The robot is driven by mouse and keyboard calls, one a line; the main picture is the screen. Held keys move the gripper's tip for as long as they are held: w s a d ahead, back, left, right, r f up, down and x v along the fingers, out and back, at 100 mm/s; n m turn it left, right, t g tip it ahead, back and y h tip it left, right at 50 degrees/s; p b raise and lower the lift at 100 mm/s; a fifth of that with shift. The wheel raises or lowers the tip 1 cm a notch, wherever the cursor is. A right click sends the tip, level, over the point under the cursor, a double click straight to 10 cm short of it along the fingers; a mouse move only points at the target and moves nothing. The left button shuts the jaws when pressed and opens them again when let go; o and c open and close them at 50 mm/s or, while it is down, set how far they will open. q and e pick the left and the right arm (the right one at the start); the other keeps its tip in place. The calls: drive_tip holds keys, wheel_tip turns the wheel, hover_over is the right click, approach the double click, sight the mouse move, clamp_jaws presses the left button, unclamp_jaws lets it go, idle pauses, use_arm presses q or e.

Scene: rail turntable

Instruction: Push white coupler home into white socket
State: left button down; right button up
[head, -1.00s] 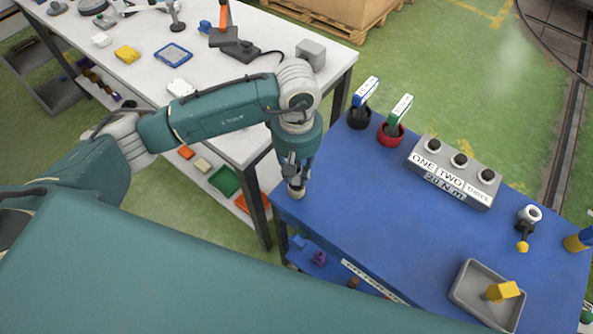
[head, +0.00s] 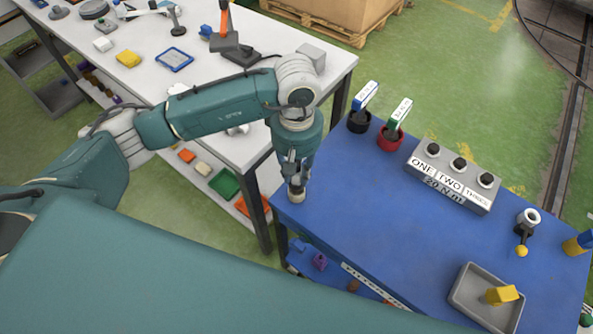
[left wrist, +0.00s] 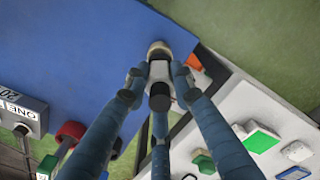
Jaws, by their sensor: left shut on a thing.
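My left gripper (head: 296,178) points down at the left corner of the blue table. It is shut on a small white piece with a black end, which I take as the white coupler (left wrist: 159,72); its fingers press on both sides in the left wrist view. Just beyond the coupler, in line with it, is a pale round piece (left wrist: 160,47) at the table edge, probably the white socket. It also shows under the fingertips in the head view (head: 297,196). The fingers hide where the two meet, so I cannot tell how deep the coupler sits. My right gripper is not in view.
The blue table (head: 350,215) also bears a black holder (head: 359,123), a red holder (head: 390,138), a grey labelled box (head: 452,178), a white ring fitting (head: 529,217) and a grey tray (head: 470,294). A white table (head: 205,130) stands close at left. The blue table's middle is clear.

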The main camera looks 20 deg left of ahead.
use_arm(q)
drive_tip(key=shift+r+p, duration=0.6)
drive_tip(key=shift+r, duration=1.7)
drive_tip(key=shift+r+p, duration=0.85)
drive_tip(key=shift+r, duration=1.65)
